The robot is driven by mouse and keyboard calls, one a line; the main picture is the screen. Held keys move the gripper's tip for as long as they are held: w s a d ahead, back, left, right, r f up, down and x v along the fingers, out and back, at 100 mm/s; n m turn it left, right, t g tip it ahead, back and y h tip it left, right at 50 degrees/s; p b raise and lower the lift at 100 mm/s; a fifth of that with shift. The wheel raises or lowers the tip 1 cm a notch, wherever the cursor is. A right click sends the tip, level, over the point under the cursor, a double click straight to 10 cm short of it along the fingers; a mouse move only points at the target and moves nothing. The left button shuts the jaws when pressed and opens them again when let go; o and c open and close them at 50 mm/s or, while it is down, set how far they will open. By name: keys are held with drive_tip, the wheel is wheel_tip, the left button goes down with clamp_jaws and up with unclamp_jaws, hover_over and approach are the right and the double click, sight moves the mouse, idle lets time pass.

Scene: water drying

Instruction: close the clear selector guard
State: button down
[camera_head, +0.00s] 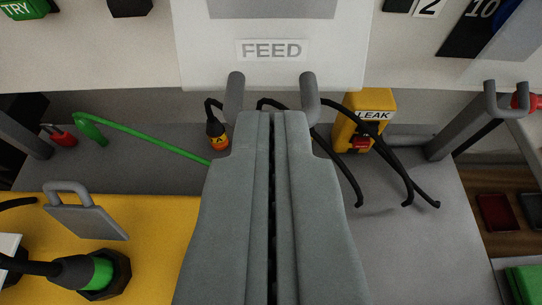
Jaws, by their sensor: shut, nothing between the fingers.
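My gripper (272,118) is in the middle of the view with its two long grey fingers together and nothing between them. It points away over the grey deck, below the white panel marked FEED (271,50). At the upper right edge, a see-through pale sheet (512,48) lies over part of a black and blue panel (472,32) marked 10. This may be the clear selector guard, but most of it is cut off. I cannot tell its hinge or how far open it is. My gripper is well to the left of it, not touching it.
A yellow LEAK box (363,122) and loose black cables (395,165) lie beyond the fingers. A grey handle (505,105) stands at the right. A green hose (150,142) and a yellow plate (160,225) with a green-ringed plug (103,272) are at the left.

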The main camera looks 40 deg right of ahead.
drive_tip(key=shift+f, duration=0.1)
drive_tip(key=w+d+f, duration=0.4)
drive_tip(key=f, duration=0.1)
idle(0.8)
idle(0.5)
